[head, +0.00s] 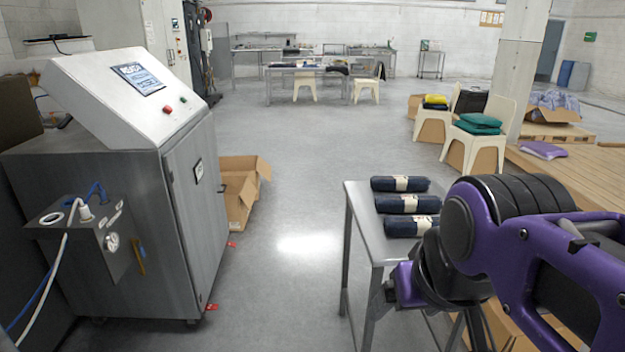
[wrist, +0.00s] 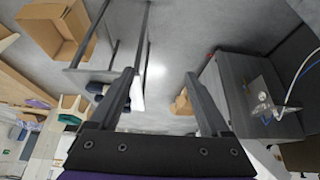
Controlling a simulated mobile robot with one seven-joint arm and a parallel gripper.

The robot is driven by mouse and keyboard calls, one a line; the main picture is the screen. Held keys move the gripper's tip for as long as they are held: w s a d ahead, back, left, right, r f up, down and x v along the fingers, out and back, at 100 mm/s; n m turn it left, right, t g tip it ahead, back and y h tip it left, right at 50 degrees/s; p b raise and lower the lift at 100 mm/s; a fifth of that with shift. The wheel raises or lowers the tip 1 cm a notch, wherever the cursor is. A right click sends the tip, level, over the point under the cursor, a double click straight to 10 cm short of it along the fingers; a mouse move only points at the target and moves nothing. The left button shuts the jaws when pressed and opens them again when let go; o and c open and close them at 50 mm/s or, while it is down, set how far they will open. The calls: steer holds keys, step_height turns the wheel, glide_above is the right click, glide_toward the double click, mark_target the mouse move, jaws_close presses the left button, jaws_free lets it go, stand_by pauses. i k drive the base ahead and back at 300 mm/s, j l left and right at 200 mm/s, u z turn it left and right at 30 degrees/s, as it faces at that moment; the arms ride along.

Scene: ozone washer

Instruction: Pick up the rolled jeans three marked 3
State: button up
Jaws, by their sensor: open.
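Three dark navy rolled jeans lie in a row on a grey metal table (head: 364,222) in the head view: a far roll (head: 385,184), a middle roll (head: 395,204) and a near roll (head: 398,226). Each has a pale label band; I cannot read the numbers, so I cannot tell which is marked 3. My arm partly covers the near roll's right end. In the wrist view, dark rolls (wrist: 97,88) show partly behind the left finger. My gripper (wrist: 160,75) is open and empty, apart from the rolls, near the table's front side.
A large grey washer cabinet (head: 185,190) stands at left, with an open cardboard box (head: 240,195) beside it. Chairs with folded cloth (head: 478,124) and a wooden platform (head: 570,172) are at right. Clear floor (head: 300,245) lies between the washer and the table.

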mark_target(378, 182)
steer(key=z, duration=0.5)
steer(key=i+j, duration=0.3)
steer(key=j, duration=0.2)
steer(key=i+j+u, duration=0.1)
steer(key=i+j, duration=0.2)
steer(key=j, duration=0.15)
steer(key=i+j+u, duration=0.1)
steer(key=i+j, duration=0.2)
steer(key=j, duration=0.15)
